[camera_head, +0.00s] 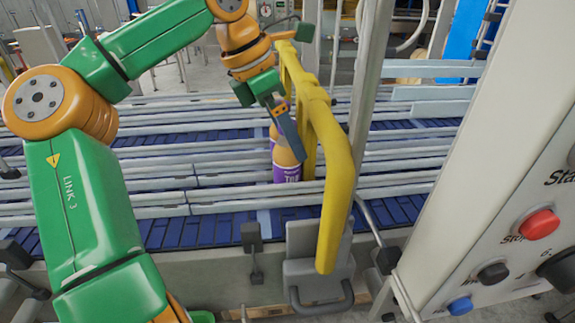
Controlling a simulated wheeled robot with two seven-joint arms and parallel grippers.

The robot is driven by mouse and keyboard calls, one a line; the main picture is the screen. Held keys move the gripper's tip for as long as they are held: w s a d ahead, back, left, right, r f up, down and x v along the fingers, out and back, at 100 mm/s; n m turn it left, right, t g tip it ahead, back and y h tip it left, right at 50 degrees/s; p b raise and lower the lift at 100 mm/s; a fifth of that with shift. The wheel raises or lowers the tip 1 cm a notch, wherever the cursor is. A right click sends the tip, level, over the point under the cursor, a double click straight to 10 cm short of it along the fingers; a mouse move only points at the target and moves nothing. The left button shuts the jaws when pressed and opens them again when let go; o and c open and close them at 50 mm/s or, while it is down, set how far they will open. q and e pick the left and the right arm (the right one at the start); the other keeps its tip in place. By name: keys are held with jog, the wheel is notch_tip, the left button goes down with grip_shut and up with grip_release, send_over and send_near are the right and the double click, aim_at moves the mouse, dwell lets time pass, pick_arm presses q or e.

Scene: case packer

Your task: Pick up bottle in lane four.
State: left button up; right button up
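An orange bottle with a purple label (286,172) stands upright between the metal rails of the conveyor, just left of the yellow bar, its lower end partly behind a rail. Another orange and purple part shows just behind it, likely a second bottle, mostly hidden. My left gripper (287,128) points down at the top of the front bottle. A dark finger overlaps the bottle's upper part and hides its neck. The other finger is not clear, so I cannot tell whether the gripper is open, shut or touching. My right gripper is not in view.
A thick yellow bar (338,180) rises close to the right of the bottle and gripper. Blue conveyor lanes (185,233) run across between metal rails (150,200). A grey post and a control panel (505,210) with red, black and blue buttons stand at the right.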

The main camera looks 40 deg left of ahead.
pick_arm(q)
jog(key=shift+w+a+f, duration=0.35)
jog(key=shift+w+f, duration=0.1)
jog(key=shift+w, duration=0.1)
jog(key=shift+c, duration=0.6)
jog(key=shift+s+d+r, duration=0.15)
jog(key=shift+s+d, duration=0.05)
jog(key=shift+s, duration=0.05)
jog(key=c, duration=1.4)
jog(key=shift+w+a, duration=0.1)
jog(key=shift+a, duration=0.05)
grip_shut()
